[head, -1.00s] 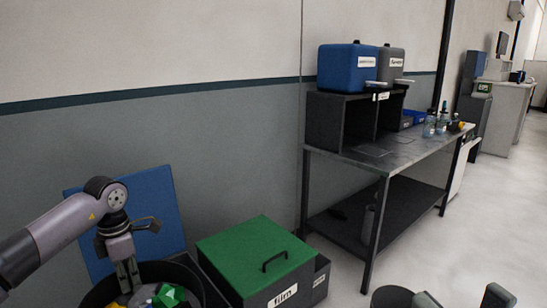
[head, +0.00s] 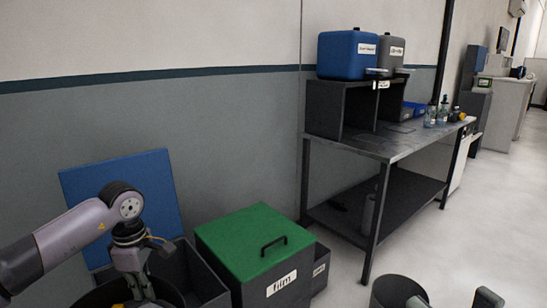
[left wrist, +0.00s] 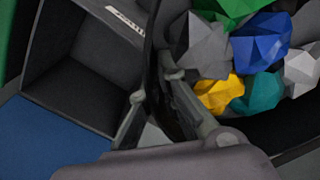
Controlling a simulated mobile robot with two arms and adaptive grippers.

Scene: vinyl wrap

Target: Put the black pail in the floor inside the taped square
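The black pail (head: 172,289) is at the bottom left in the head view, mostly cut off by the frame edge. In the left wrist view it holds several crumpled pieces, including a blue piece (left wrist: 262,42) and a yellow piece (left wrist: 218,93). My left gripper (head: 140,290) is at the pail's side nearest the bin. In the left wrist view its fingers (left wrist: 157,92) straddle the pail's dark wall and appear closed on it; the contact is partly hidden. My right gripper (head: 452,300) shows only as two spread fingertips, apparently empty. No taped square shows.
A dark open bin (head: 197,275) stands beside the pail, next to a green-lidded box (head: 240,235). A blue panel (head: 140,190) leans on the wall. A workbench (head: 385,150) stands behind; clear floor (head: 470,240) lies right.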

